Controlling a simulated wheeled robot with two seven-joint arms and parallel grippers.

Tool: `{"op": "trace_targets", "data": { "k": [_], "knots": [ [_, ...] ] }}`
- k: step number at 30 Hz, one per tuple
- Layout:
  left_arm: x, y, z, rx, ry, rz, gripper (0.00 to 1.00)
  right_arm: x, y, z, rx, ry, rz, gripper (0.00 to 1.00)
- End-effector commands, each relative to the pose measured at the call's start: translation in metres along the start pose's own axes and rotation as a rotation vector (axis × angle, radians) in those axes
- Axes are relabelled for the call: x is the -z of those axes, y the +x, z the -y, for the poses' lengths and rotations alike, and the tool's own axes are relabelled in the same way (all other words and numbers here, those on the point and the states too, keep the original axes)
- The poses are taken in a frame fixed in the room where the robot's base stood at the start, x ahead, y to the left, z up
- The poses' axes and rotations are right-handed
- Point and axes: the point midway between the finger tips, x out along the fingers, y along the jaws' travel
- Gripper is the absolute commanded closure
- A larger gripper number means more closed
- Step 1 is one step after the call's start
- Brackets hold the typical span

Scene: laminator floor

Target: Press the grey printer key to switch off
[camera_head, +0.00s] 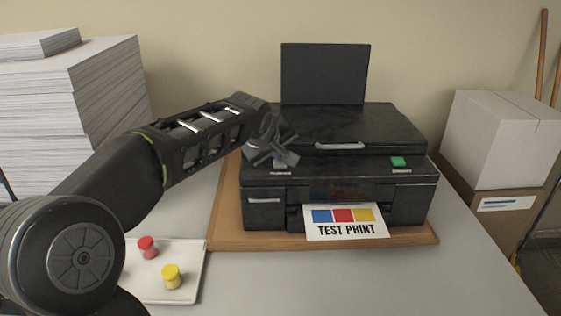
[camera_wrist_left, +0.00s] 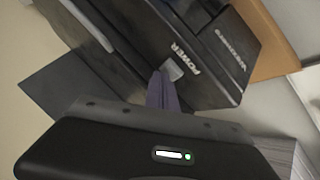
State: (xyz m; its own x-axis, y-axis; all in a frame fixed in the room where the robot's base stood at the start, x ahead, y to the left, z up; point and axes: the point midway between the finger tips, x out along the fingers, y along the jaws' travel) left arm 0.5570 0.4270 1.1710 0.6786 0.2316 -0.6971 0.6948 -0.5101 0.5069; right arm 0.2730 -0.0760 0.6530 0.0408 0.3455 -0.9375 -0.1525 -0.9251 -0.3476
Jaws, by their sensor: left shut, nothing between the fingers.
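The black printer (camera_head: 340,175) stands on a wooden board, and its front corner also shows in the left wrist view (camera_wrist_left: 135,30). The grey key (camera_wrist_left: 173,69) sits beside the word POWER. In the head view the grey key (camera_head: 280,164) is at the printer's front left, partly covered by my gripper. My left gripper (camera_head: 279,158) is shut and empty, with its fingertips right at the key. In the left wrist view the fingertips (camera_wrist_left: 158,76) overlap the key's edge; I cannot tell whether they touch it. My right gripper is in neither view.
A green key (camera_head: 398,161) is on the printer's right. A test print sheet (camera_head: 345,223) sticks out in front. A white tray (camera_head: 190,292) with red and yellow pieces is at front left. Paper stacks (camera_head: 80,90) are at left, boxes (camera_head: 500,140) at right.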

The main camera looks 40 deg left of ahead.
Motion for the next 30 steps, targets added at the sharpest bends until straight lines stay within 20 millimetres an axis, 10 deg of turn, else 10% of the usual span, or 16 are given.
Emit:
{"op": "trace_targets", "data": {
  "k": [30],
  "knots": [
    [0.024,-0.033,-0.024,-0.002,0.000,-0.001,1.00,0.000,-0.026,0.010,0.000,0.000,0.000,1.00]
  ]
}}
